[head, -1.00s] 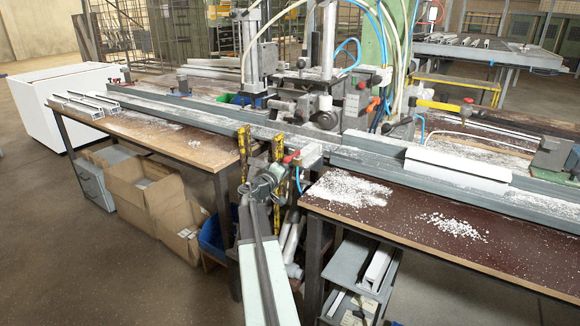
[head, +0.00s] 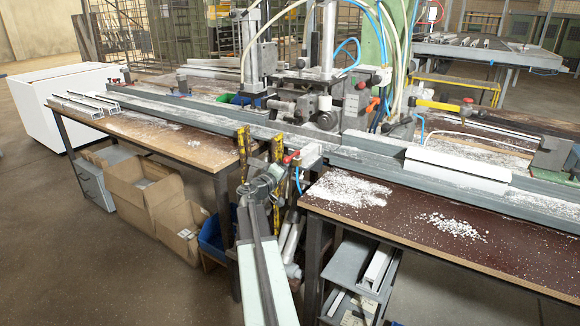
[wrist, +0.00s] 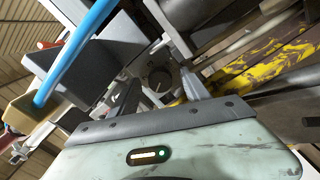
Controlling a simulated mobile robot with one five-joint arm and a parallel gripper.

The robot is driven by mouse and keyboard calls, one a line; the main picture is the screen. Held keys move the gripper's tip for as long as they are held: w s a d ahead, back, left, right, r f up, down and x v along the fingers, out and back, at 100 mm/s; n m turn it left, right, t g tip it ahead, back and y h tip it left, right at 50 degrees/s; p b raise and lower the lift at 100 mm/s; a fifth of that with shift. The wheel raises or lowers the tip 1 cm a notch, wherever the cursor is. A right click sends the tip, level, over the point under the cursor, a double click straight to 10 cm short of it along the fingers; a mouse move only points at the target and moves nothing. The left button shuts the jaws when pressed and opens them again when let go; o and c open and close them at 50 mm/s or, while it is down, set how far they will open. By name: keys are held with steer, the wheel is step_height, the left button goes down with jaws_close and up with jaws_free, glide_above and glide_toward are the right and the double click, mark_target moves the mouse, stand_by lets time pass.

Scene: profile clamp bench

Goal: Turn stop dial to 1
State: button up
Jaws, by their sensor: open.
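The likely stop dial (wrist: 160,80) shows in the wrist view as a dark round part with a lighter mark across it. I cannot read any number on it. My gripper (wrist: 158,92) is open, with its two dark fingers reaching up toward the dial, one on either side of it in the picture. I cannot tell whether they touch it. In the head view my gripper (head: 264,181) is at the front of the bench, in the gap between the two table tops. The dial is not clearly seen there.
Yellow-and-black posts (head: 244,150) stand close by my gripper. A blue hose (wrist: 75,52) and a dark block (wrist: 58,82) are at the left in the wrist view. A long metal rail (head: 225,117) runs behind. Cardboard boxes (head: 140,187) sit below the left table.

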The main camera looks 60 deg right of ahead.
steer(key=a, duration=0.7)
steer(key=shift+a, duration=0.2)
steer(key=shift+w, duration=0.1)
